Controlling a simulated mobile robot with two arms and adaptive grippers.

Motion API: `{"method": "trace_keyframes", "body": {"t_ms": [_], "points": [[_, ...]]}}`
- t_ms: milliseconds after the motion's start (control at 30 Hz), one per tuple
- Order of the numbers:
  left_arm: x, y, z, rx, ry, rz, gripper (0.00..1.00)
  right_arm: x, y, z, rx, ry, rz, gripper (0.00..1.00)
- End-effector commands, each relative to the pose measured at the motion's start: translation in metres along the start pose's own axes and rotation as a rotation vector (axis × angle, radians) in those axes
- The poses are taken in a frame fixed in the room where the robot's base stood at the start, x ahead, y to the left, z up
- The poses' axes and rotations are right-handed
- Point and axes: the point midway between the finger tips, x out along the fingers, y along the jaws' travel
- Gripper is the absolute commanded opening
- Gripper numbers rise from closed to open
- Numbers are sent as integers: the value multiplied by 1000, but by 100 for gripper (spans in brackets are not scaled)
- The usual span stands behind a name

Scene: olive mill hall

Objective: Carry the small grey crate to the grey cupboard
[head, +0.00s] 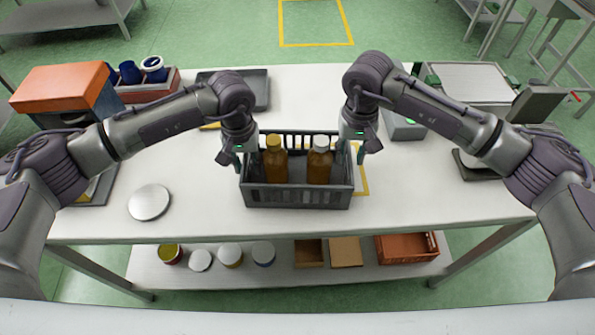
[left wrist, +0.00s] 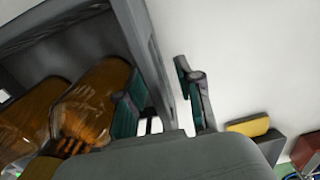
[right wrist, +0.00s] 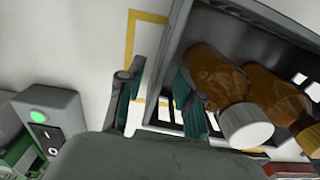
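The small grey crate (head: 297,196) stands on the white table and holds two amber bottles, one with a yellow cap (head: 275,160) and one with a white cap (head: 319,163). My left gripper (head: 240,160) is at the crate's left wall, open; in the left wrist view its fingers (left wrist: 163,98) straddle the wall, with a gap to the outer finger. My right gripper (head: 358,155) is at the right wall, also open; in the right wrist view its fingers (right wrist: 156,98) straddle that wall with a gap outside. I cannot make out a grey cupboard.
A white disc (head: 149,202) lies left of the crate. A dark tray (head: 255,88) is behind it. An orange-topped box (head: 62,88) stands at the far left, and a grey box with a green button (head: 403,125) on the right. The table front is mostly clear.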

Motion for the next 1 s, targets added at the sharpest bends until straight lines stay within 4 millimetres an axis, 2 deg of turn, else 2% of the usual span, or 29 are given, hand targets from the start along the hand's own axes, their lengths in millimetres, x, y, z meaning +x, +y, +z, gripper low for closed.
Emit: {"method": "trace_keyframes", "body": {"t_ms": [133, 433, 667, 1000], "points": [[9, 0, 0, 0, 0, -1, 35, 9, 0, 0, -1, 0, -1, 35], [10, 0, 0, 1, 0, -1, 35, 10, 0, 0, -1, 1, -1, 35], [10, 0, 0, 1, 0, -1, 0, 10, 0, 0, -1, 1, -1, 0], [10, 0, 0, 0, 0, -1, 0, 10, 0, 0, -1, 1, -1, 0]]}}
